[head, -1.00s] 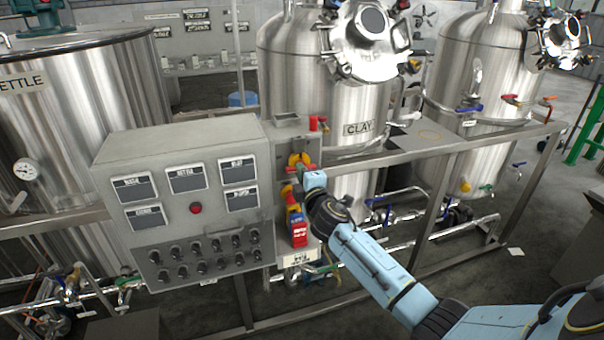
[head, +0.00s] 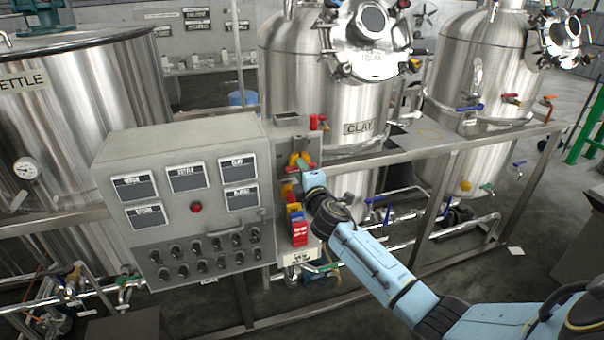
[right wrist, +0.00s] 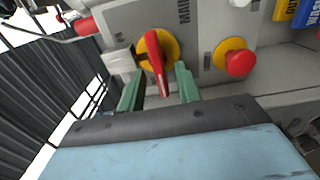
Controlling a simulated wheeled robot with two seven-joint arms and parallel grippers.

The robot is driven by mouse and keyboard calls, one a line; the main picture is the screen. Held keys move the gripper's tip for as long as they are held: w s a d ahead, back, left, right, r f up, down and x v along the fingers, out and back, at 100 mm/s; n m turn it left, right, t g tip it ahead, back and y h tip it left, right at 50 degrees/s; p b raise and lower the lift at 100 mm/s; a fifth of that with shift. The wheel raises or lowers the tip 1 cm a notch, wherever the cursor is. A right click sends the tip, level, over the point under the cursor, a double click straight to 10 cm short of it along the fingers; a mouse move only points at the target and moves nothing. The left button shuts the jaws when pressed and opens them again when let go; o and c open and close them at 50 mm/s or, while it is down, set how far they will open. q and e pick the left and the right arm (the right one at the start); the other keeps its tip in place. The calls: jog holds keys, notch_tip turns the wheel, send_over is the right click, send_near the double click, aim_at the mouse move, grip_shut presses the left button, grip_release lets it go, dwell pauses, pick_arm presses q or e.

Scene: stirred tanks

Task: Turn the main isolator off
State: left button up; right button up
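The main isolator (right wrist: 157,65) is a red rotary handle on a yellow disc, on a grey box face with partly visible "MAIN" lettering. In the right wrist view its handle points down the picture, slightly tilted. In the head view the isolator's yellow disc (head: 299,158) shows at the upper right of the control panel, partly covered by my gripper. My right gripper (right wrist: 158,92) has its two green fingers apart, one on each side of the handle's lower end, with visible gaps. It also shows in the head view (head: 304,169). My left gripper is not in view.
A red mushroom button (right wrist: 240,62) on a yellow disc sits right of the isolator. The grey control panel (head: 150,160) with several switches is left of it. Red and blue tags (head: 299,230) hang below. The clay tank (head: 330,100) and a metal rail (head: 400,152) stand behind.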

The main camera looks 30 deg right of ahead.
jog(key=v, duration=1.3)
jog(key=shift+s+b, duration=0.2)
jog(key=shift+b, duration=0.1)
jog(key=shift+a, duration=0.1)
jog(key=s+a+f+m+g+y+b, duration=0.1)
jog(key=s+f+m+g+b, duration=0.2)
jog(key=f, duration=1.1)
jog(key=s+a+f+m+g+b, duration=0.1)
jog(key=s+f+g, duration=0.3)
jog(key=f, duration=0.9)
jog(key=s+f+m+g+y+b, duration=0.15)
jog(key=s+f, duration=0.45)
jog(key=f, duration=0.8)
jog(key=s+a+f+m+g+b, duration=0.2)
jog(key=s+f, duration=0.6)
jog(key=s, duration=0.3)
jog(key=s+a+f+m+g+y+b, duration=0.1)
jog(key=s+a+f+m+g, duration=0.2)
jog(key=s+f, duration=0.4)
jog(key=s+a+f+m+g+b, duration=0.2)
jog(key=s+f, duration=0.6)
jog(key=s, duration=0.7)
jog(key=shift+s+a+f+g+b, duration=0.25)
jog(key=shift+a+f+g+b, duration=0.15)
jog(key=shift+g, duration=0.15)
